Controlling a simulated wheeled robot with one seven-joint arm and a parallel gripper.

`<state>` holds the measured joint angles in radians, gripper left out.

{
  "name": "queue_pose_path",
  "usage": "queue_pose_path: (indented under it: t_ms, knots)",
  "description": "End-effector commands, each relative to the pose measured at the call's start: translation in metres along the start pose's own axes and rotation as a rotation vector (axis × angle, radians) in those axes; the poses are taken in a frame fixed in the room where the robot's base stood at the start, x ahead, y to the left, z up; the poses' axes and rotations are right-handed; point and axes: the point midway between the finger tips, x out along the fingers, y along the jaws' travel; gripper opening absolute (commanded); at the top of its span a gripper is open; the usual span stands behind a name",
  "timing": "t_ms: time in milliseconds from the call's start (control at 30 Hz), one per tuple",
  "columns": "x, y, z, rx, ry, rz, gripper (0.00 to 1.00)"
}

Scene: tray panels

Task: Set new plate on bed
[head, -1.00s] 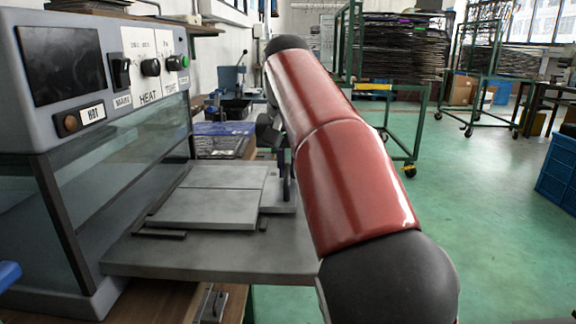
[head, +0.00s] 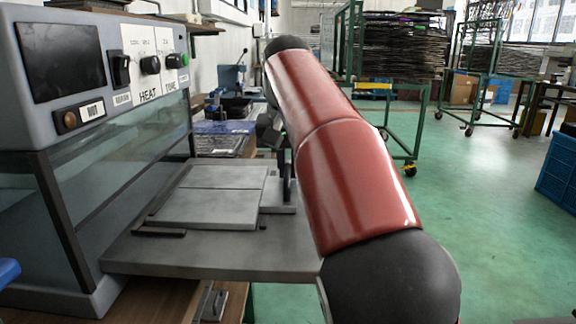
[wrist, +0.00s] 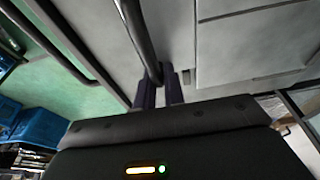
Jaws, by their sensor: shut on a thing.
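The grey bed (head: 240,255) sticks out from the front of a heating machine (head: 110,135). A pale grey plate (head: 205,208), with a seam across it, lies flat on the bed between dark low strips; I cannot tell if it is the new one. It also shows in the wrist view (wrist: 255,50). A dark curved metal bar handle (wrist: 137,30) stands by the bed's edge. My gripper (wrist: 158,88) is shut on this bar, beside the plate and not touching it. In the head view my red arm hides part of the bed's right side.
The machine has glass sides and a panel with knobs and a green button. A cluttered bench (head: 225,125) lies behind the bed. Green racks (head: 400,120) stand at the back, a blue crate (head: 558,172) at right.

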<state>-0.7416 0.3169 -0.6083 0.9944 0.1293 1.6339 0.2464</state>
Motion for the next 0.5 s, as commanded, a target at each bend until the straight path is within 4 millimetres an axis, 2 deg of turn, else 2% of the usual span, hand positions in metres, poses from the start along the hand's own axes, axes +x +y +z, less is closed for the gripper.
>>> queue_pose_path:
  t_ms: [33, 67, 233, 500]
  knots:
    - [-0.0015, 0.0, -0.0002, 0.001, 0.003, -0.002, 0.0]
    - [-0.0015, 0.0, -0.0002, 0.001, 0.003, -0.002, 0.13]
    - [-0.001, 0.0, -0.0001, 0.0, 0.002, -0.002, 0.36]
    - [0.0001, 0.0, 0.0001, 0.0, -0.002, 0.002, 0.36]
